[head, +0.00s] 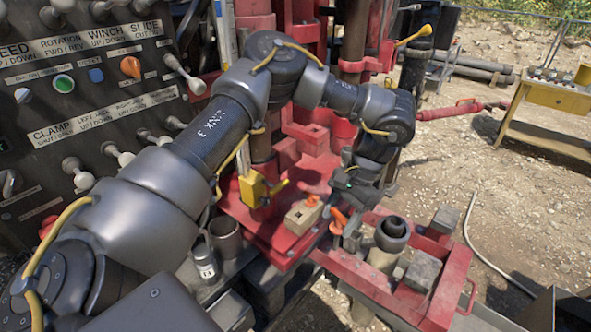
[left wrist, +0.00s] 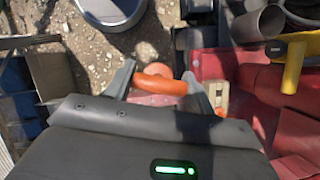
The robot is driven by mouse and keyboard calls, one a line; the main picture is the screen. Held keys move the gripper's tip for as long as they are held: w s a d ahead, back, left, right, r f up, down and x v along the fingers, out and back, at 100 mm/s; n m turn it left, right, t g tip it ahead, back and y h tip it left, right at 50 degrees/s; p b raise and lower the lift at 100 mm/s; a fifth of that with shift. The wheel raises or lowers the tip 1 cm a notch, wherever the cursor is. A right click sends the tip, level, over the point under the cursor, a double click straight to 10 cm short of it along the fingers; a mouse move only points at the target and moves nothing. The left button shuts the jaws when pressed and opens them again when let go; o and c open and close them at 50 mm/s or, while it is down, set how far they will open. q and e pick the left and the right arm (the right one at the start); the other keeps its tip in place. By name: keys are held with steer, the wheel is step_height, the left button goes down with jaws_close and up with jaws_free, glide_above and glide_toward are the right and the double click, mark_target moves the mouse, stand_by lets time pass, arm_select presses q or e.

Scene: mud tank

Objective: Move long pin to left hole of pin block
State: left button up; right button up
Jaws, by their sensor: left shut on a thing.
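My left gripper (head: 347,219) comes down from above, just right of the pin block, and is shut on the orange handle of the long pin (head: 337,217). In the left wrist view the orange handle (left wrist: 160,86) lies across between the two grey fingers. The pin's shank and lower end are hidden. The tan pin block (head: 299,219) sits on the red plate, with a dark hole showing in its left part. Another orange-handled pin (head: 312,201) stands at its right side. The block shows partly in the left wrist view (left wrist: 218,92). My right gripper is out of view.
A red frame (head: 440,308) holding a dark pipe end (head: 392,232) lies close to the right of my gripper. A yellow-handled part (head: 253,189) stands behind the block. The lever control panel (head: 95,90) is at the left. Open gravel lies farther right.

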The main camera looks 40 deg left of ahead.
arm_select(q)
steer(key=w+a+f+m+t+y+p, duration=0.1)
steer(key=w+a+m, duration=0.4)
steer(key=a, duration=0.5)
steer(key=w+a+f+m+t+y+p, duration=0.2)
steer(key=w+a+f+m+p, duration=0.1)
steer(key=a, duration=0.7)
steer(key=w+m+p, duration=0.1)
steer(key=w+m, duration=0.1)
steer(key=m, duration=0.1)
steer(key=shift+w+a+m, duration=0.2)
steer(key=shift+a+m, duration=0.1)
steer(key=shift+a, duration=0.1)
steer(key=shift+f, duration=0.15)
steer(key=shift+f, duration=0.15)
